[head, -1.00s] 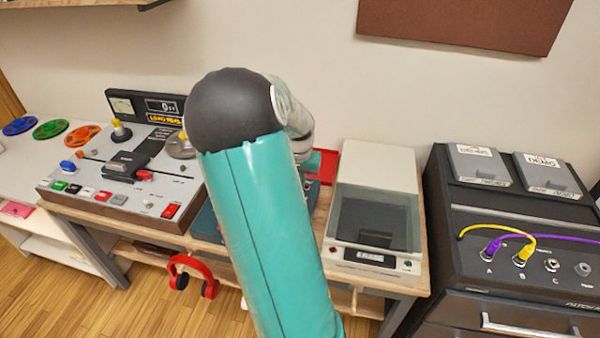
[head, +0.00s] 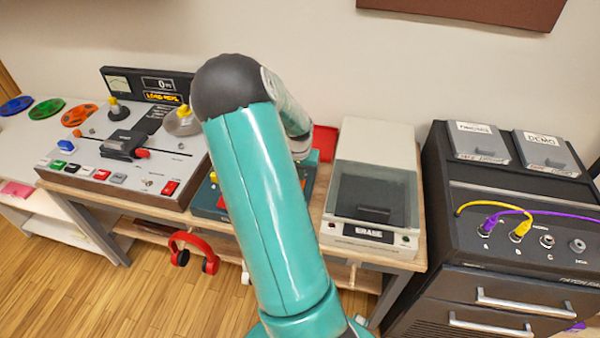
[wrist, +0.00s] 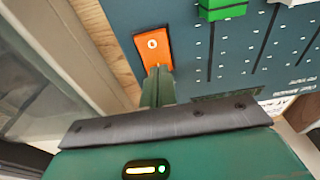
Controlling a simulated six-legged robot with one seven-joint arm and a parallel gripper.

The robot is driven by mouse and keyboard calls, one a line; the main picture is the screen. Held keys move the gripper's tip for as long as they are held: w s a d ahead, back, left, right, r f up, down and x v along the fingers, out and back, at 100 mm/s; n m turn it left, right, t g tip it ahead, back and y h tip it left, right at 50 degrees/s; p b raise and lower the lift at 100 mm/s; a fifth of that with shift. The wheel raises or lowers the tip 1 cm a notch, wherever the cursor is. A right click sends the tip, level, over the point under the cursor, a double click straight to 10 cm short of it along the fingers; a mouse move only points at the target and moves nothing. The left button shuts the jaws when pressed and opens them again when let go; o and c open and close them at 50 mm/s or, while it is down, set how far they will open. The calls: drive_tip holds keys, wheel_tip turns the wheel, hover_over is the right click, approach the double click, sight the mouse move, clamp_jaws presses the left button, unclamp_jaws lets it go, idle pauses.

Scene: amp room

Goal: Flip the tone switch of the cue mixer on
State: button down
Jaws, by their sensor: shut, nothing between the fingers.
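The cue mixer (wrist: 225,60) is a dark teal panel with slider slots and white marks in the wrist view. An orange rocker switch (wrist: 152,45) marked 0 sits near its left edge; no name for it is readable. My gripper (wrist: 158,72) is shut and empty, its tips at the lower end of the orange switch. I cannot tell whether they touch it. In the head view, a teal box that looks like the mixer (head: 205,203) stands between two machines, mostly hidden behind my arm. My gripper is hidden there.
A tape machine (head: 110,178) stands left of the mixer, and a white eraser unit (head: 375,145) stands close on its right. A green slider cap (wrist: 221,8) rises from the panel. Red headphones (head: 190,250) hang below the table edge. A patch bay (head: 500,200) with cables stands far right.

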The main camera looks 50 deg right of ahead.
drive_tip(key=shift+a, duration=0.1)
drive_tip(key=shift+s+a+r, duration=0.25)
drive_tip(key=shift+s+a, duration=0.05)
drive_tip(key=shift+a, duration=0.3)
idle(0.3)
wheel_tip(320, 180, up, 14)
drive_tip(key=d, duration=0.1)
drive_tip(key=shift+w+d, duration=0.3)
idle(0.5)
